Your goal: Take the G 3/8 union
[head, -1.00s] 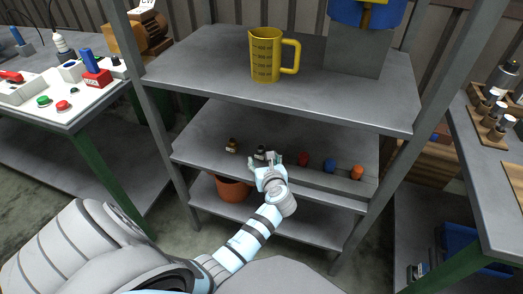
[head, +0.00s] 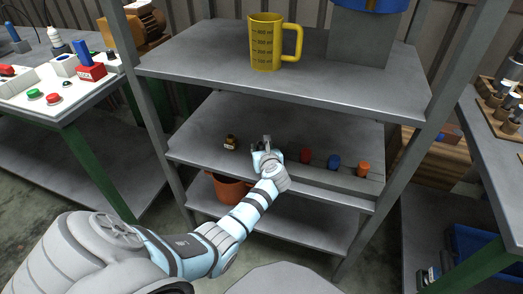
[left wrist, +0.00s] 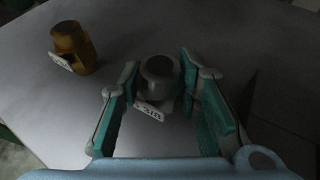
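A dark grey fitting (left wrist: 160,75) with a white tag (left wrist: 149,111) stands on the middle shelf. The tag's lettering is upside down in the left wrist view and I cannot read it surely. My left gripper (left wrist: 159,87) is open, with one finger on each side of the grey fitting and gaps beside it. In the head view, the left gripper (head: 262,145) is over the middle shelf and largely hides this fitting. A brass-coloured fitting (left wrist: 72,45), also tagged, stands apart to the left; it also shows in the head view (head: 231,142). My right gripper is not in view.
A red piece (head: 306,156), a blue piece (head: 334,161) and an orange piece (head: 364,169) stand right of the gripper along the middle shelf (head: 205,125). The upper shelf (head: 200,68) with a yellow jug (head: 265,42) is above. Grey uprights flank the shelves.

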